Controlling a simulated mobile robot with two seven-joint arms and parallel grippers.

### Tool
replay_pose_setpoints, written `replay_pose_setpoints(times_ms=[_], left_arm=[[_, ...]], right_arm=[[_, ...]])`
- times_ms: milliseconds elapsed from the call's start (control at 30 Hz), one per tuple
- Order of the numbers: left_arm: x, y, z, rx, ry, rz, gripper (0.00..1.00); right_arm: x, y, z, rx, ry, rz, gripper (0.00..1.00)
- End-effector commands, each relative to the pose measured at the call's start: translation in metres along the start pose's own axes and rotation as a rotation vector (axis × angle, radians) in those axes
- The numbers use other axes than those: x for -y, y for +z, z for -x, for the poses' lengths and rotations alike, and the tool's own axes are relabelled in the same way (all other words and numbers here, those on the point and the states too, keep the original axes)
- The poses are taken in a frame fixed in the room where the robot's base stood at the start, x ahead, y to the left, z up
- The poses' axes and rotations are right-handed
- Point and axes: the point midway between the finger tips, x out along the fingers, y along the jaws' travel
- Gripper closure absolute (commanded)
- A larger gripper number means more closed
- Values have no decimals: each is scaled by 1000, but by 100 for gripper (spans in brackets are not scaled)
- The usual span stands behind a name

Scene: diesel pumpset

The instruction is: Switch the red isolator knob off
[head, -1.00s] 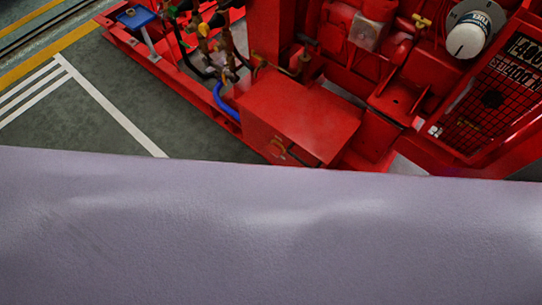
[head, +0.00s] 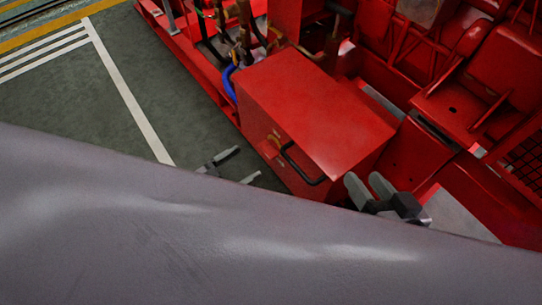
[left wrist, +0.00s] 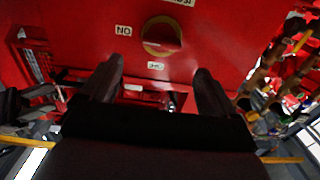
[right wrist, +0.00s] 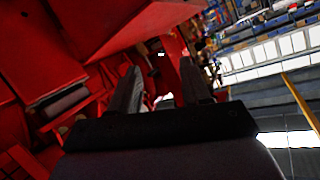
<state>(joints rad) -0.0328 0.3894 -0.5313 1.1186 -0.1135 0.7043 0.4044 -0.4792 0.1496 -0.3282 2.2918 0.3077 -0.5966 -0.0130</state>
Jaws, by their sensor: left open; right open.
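The red isolator knob (left wrist: 163,34) sits in a yellow ring on a red panel, at the top middle of the left wrist view. A label left of it reads "NO", apparently an upside-down "ON"; a smaller label (left wrist: 156,66) below is too small to read surely. In the head view the knob's yellow ring (head: 274,137) shows small on the front of the red box (head: 315,105). My left gripper (head: 241,165) is open and empty in front of that face, apart from the knob. My right gripper (head: 366,183) is open and empty beside the box's right front corner.
A black handle (head: 300,166) sticks out of the box front, between my two grippers. Hoses and a blue pipe (head: 229,83) stand behind the box at left. Red engine parts (head: 490,80) fill the right. Green floor (head: 165,80) at left is clear.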

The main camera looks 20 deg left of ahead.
Motion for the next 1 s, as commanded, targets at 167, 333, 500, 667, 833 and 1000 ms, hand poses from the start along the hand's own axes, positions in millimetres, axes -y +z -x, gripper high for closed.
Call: replay_pose_setpoints(times_ms=[167, 333, 500, 667, 833, 1000], left_arm=[[2, 8, -8, -11, 15, -2, 11], [2, 7, -33, -14, 15, -3, 11], [2, 7, -57, -11, 14, -2, 11], [1, 6, -70, -10, 14, -2, 11], [1, 5, -72, -9, 14, -2, 11], [1, 5, -72, -8, 13, -2, 27]], right_arm=[[0, 4, -2, -10, -7, 7, 53], [-4, 5, 1, -30, 9, 40, 53], [-9, 5, 4, -52, 27, 77, 53], [-11, 4, 6, -65, 37, 99, 53], [-11, 3, 7, -68, 39, 103, 53], [-11, 3, 7, -68, 39, 102, 53]])
